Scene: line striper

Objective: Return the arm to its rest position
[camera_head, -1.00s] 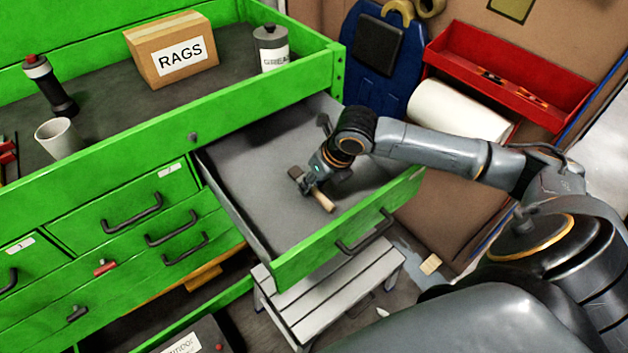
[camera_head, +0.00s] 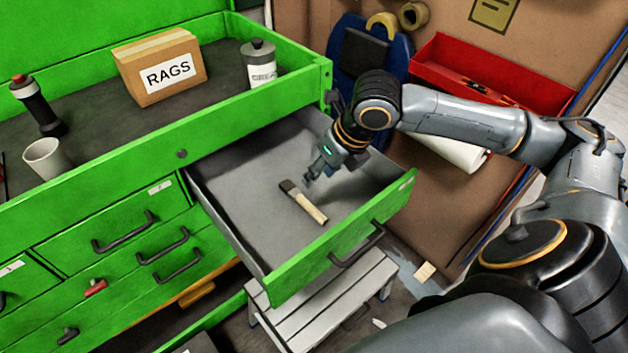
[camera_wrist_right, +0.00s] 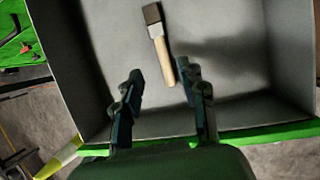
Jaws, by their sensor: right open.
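My right gripper (camera_head: 312,178) is above the open drawer (camera_head: 235,205) of the green cabinet, open and empty. In the right wrist view its two fingers (camera_wrist_right: 160,92) are spread apart. A brush or hammer-like tool with a dark head and pale wooden handle (camera_head: 305,203) lies on the drawer floor, apart from the fingers. It also shows in the right wrist view (camera_wrist_right: 160,45), beyond the fingertips. My right arm reaches in from the right over the drawer's front corner. My left gripper is not in view.
On the green cabinet top stand a box marked RAGS (camera_head: 160,68), a grey can (camera_head: 259,65), a white cup (camera_head: 46,160) and a dark bottle (camera_head: 38,104). A step stool (camera_head: 325,300) stands below the drawer. A red tray (camera_head: 490,80) and paper roll (camera_head: 455,150) are behind my arm.

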